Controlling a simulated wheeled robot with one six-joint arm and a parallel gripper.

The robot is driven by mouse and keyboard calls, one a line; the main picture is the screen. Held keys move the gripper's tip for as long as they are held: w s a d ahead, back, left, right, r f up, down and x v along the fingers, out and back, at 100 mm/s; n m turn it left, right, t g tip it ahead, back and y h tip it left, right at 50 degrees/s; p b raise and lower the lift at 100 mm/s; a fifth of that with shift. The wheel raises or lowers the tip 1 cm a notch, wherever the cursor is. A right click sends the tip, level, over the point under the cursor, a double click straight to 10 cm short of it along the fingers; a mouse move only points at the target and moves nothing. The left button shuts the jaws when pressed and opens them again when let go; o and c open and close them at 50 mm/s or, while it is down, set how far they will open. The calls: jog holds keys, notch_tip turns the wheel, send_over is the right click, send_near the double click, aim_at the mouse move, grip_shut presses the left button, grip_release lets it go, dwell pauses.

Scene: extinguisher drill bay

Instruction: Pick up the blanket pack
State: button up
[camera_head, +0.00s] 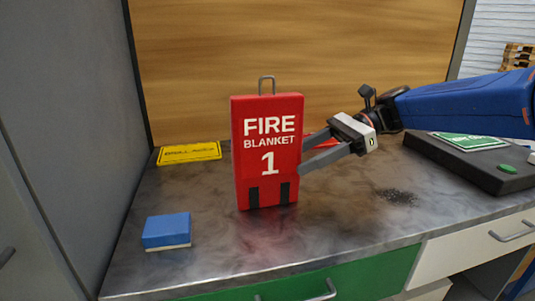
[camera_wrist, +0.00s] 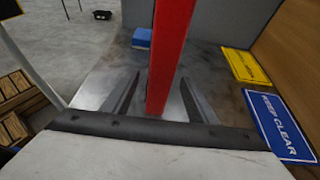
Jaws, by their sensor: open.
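The blanket pack (camera_head: 268,180) is a flat red upright case marked "FIRE BLANKET 1", with a grey loop on top and two dark straps at the bottom. It stands on the metal worktop in the head view. My gripper (camera_head: 303,157) comes in from the right at its right edge, jaws open. In the wrist view the pack (camera_wrist: 170,60) shows edge-on as a tall red strip between the two open fingers (camera_wrist: 158,97). I see a gap on each side there. In the head view the far finger is partly hidden, and whether either finger touches cannot be told.
A blue and white block (camera_head: 167,231) lies front left on the worktop (camera_head: 330,235). A yellow sign (camera_head: 189,153) lies at the back left. A dark slab (camera_head: 470,165) with a green card and green button sits right. A blue "KEEP CLEAR" sign (camera_wrist: 281,125) is in the wrist view.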

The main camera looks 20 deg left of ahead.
aim_at(267, 128)
jog(key=x, duration=0.3)
jog(key=shift+s+a+f, duration=0.1)
jog(key=shift+s+a, duration=0.05)
jog(key=shift+a, duration=0.1)
jog(key=shift+r+x, duration=0.2)
jog(key=shift+x, duration=1.1)
jog(key=shift+r+x, duration=0.25)
jog(key=shift+x, duration=1.05)
jog(key=shift+a, duration=0.2)
jog(key=c, duration=1.3)
grip_shut()
jog(key=shift+r, duration=0.15)
notch_tip(267, 128, up, 10)
jog(key=shift+f, duration=0.1)
